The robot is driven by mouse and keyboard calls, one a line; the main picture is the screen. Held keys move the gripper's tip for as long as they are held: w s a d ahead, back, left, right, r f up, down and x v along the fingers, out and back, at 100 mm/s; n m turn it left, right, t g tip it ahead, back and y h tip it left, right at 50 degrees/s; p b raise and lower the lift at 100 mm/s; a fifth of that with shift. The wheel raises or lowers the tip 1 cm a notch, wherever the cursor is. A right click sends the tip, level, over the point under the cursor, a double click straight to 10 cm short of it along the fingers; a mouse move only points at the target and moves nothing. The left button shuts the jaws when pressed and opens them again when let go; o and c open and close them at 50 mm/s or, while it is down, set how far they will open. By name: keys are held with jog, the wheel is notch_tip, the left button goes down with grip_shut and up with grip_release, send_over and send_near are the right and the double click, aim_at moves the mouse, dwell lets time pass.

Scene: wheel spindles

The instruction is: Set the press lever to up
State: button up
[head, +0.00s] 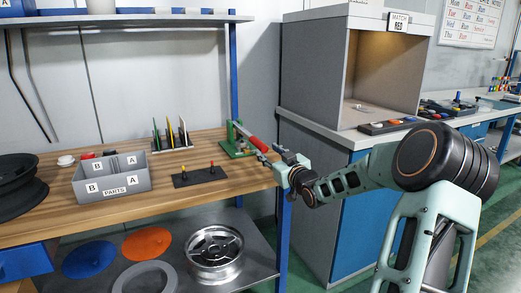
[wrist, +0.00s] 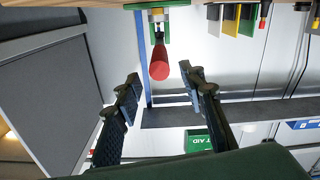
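The press (head: 236,143) stands at the right end of the wooden bench, with a green frame and base. Its lever has a red handle (head: 257,144) that slants down and outward toward my gripper. My gripper (head: 272,158) is open just off the handle's outer end. The wrist view looks upside down; there the red handle (wrist: 160,64) points between the two spread fingers (wrist: 161,78). No finger visibly touches it; I cannot tell how far its end reaches between them. Part of the press is cut off at the wrist view's top edge.
A dark block with two coloured pegs (head: 199,177), a rack of upright plates (head: 173,139) and a grey parts bin (head: 111,181) stand left of the press. A blue bench post (head: 233,75) rises behind it. A grey booth (head: 349,70) stands to the right.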

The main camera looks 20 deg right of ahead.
aim_at(260, 145)
jog(key=w+b, duration=0.1)
jog(key=w, duration=0.6)
jog(key=shift+a, duration=0.1)
grip_shut()
dwell(0.3)
